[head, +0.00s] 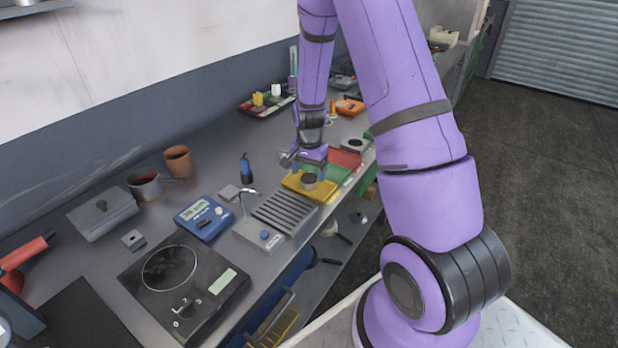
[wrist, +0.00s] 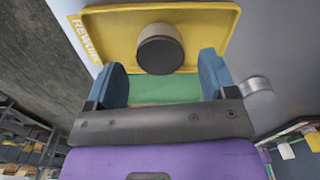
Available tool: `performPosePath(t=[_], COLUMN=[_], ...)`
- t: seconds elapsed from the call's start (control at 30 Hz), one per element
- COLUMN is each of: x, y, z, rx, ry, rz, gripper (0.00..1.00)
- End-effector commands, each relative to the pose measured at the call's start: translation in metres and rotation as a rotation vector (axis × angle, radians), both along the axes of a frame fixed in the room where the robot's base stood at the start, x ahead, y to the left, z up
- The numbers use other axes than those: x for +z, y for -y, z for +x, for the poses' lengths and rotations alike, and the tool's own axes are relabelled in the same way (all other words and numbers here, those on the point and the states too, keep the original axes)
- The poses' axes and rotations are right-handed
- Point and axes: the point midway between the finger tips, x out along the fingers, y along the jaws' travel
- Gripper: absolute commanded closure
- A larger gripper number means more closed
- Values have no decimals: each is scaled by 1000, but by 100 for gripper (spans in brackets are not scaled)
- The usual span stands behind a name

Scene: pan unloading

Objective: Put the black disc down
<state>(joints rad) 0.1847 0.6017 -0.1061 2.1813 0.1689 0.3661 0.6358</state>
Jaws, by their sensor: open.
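The black disc (wrist: 160,54) has a dark flat face and a paler side. It rests on the yellow tray (wrist: 110,28), which is marked REWORK. In the head view the disc (head: 309,179) sits on the yellow tray (head: 328,192), just below my gripper (head: 308,168). In the wrist view my gripper (wrist: 162,64) is open, its blue fingers apart on either side of the disc, with a visible gap to each. The gripper holds nothing.
A green tray (head: 336,176) and a red tray (head: 346,158) lie beyond the yellow one. A ribbed grey rack (head: 284,213) stands close on the near side. A blue meter (head: 203,217), a scale (head: 185,285) and a brown pot (head: 178,161) occupy the bench.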

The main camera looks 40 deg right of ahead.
Motion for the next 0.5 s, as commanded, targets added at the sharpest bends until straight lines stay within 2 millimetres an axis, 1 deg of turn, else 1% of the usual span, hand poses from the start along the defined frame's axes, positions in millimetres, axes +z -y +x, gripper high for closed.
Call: performPosePath(t=[0.03,0.1,0.3,0.4,0.5], x=[11,25,62,75,84], y=[0,0,0,0,0], z=[1,1,1,1,0], rx=[1,1,2,1,-1], ry=[5,5,4,4,1], rz=[-2,-2,-1,-1,0], gripper=[22,22,22,22,22])
